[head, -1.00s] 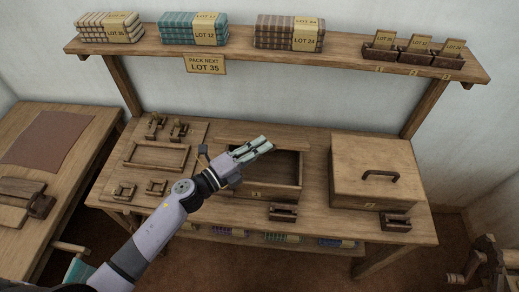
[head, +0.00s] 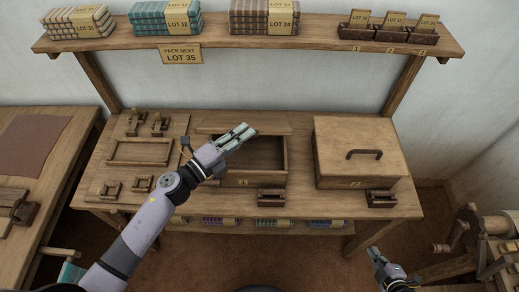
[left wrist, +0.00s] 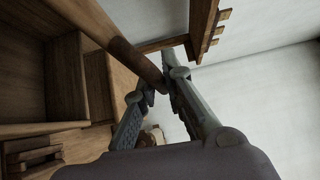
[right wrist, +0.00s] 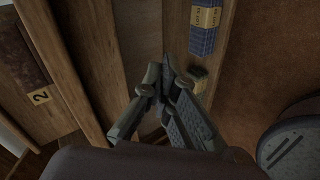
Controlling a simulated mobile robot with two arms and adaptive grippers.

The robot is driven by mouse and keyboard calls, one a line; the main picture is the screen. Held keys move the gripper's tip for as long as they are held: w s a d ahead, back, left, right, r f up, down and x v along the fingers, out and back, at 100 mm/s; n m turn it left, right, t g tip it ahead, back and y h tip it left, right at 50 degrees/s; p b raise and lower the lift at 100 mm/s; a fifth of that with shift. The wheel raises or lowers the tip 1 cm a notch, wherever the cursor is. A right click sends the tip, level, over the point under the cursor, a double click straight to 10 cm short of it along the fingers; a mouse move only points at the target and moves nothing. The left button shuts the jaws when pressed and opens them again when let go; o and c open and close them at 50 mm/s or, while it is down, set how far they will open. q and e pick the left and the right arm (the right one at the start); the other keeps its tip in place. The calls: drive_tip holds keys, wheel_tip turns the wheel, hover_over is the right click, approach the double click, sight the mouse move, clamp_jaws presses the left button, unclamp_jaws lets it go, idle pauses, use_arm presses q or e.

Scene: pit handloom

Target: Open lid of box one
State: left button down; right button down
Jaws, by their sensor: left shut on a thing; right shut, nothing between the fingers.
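Box one (head: 272,181), the middle box on the bench, stands open with its empty inside showing. Its lid (head: 277,128) is raised at the back edge and shows as a narrow strip. My left gripper (head: 244,131) is over the box's left half with its fingertips at the lid. In the left wrist view its fingers (left wrist: 163,88) are shut at the end of a dark wooden bar, seemingly part of the lid; the exact contact is partly hidden. My right gripper (head: 374,253) is shut and empty, low in front of the bench at the right.
A second box (head: 350,160) with a black handle stands closed at the right. Small wooden holders (head: 271,198) sit before both boxes. A tray (head: 140,152) and small fittings lie at the left. A shelf (head: 220,43) with cloth stacks and card holders runs above.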

drive_tip(key=w+r+n+t+y, duration=0.2)
drive_tip(key=w+r+n+y, duration=0.2)
drive_tip(key=r+n, duration=0.35)
drive_tip(key=w+r+n+t+y, duration=0.1)
drive_tip(key=w+r+n+y, duration=0.3)
drive_tip(key=r+n, duration=0.4)
drive_tip(key=w+a+r+n+g+y, duration=0.2)
drive_tip(key=a+r+n+y, duration=0.15)
drive_tip(key=a, duration=0.75)
drive_tip(key=w+a+r+n+g+y, duration=0.1)
drive_tip(key=a+r+n+g+y, duration=0.3)
drive_tip(key=a, duration=0.7)
drive_tip(key=w+a+r+n+g+y, duration=0.15)
drive_tip(key=a+r+y, duration=0.35)
drive_tip(key=a, duration=0.6)
drive_tip(key=w+a+r+h, duration=0.1)
drive_tip(key=w+a+r, duration=0.5)
drive_tip(key=a, duration=0.2)
drive_tip(key=shift+w+r+t, duration=0.2)
drive_tip(key=shift+r+t, duration=0.1)
drive_tip(key=shift+t, duration=0.05)
